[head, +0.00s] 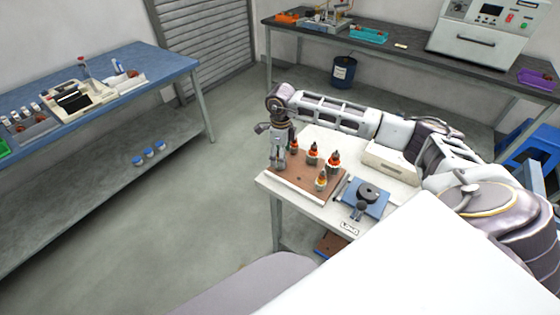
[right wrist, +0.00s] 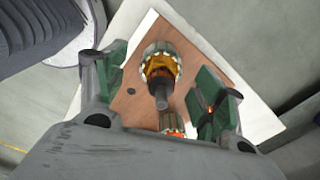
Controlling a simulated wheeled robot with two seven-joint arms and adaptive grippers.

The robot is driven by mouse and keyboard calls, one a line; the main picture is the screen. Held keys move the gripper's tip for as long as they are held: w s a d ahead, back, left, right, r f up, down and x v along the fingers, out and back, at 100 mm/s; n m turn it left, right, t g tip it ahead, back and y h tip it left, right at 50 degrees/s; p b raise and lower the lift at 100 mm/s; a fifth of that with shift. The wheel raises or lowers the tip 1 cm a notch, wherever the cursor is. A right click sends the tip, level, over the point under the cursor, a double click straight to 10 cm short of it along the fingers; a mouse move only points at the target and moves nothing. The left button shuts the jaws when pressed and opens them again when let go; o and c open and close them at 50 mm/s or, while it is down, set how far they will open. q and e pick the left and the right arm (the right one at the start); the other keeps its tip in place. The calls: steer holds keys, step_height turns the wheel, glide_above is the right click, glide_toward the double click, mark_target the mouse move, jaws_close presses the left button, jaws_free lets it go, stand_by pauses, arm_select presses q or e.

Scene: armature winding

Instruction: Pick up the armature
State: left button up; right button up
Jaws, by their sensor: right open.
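Several armatures with orange windings stand upright on a brown board on the small white table; in the head view one (head: 312,155) is near the middle and another (head: 321,180) near the front edge. My right gripper (head: 278,160) points down over the board's left end. In the right wrist view the right gripper (right wrist: 163,88) is open, with green pads on both sides of one armature (right wrist: 160,68), whose shaft points toward the camera. I see no pad touching it. A second armature (right wrist: 172,124) is partly hidden by the gripper body. My left gripper is out of view.
The brown board (head: 305,187) shares the small table with a blue fixture (head: 364,196) and a pale box (head: 391,161). A blue bench (head: 170,72) with trays stands left, and a dark bench (head: 390,52) with equipment at the back. The floor between is clear.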

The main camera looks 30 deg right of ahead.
step_height(320, 180, down, 3)
steer(key=shift+w+a+r, duration=0.1)
steer(key=shift+f, duration=0.5)
steer(key=shift+c, duration=0.6)
steer(key=c, duration=1.2)
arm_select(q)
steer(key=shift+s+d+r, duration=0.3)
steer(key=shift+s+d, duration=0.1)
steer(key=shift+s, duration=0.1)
arm_select(e)
steer(key=shift+c, duration=0.4)
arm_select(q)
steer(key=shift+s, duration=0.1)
arm_select(e)
steer(key=shift+r, duration=0.1)
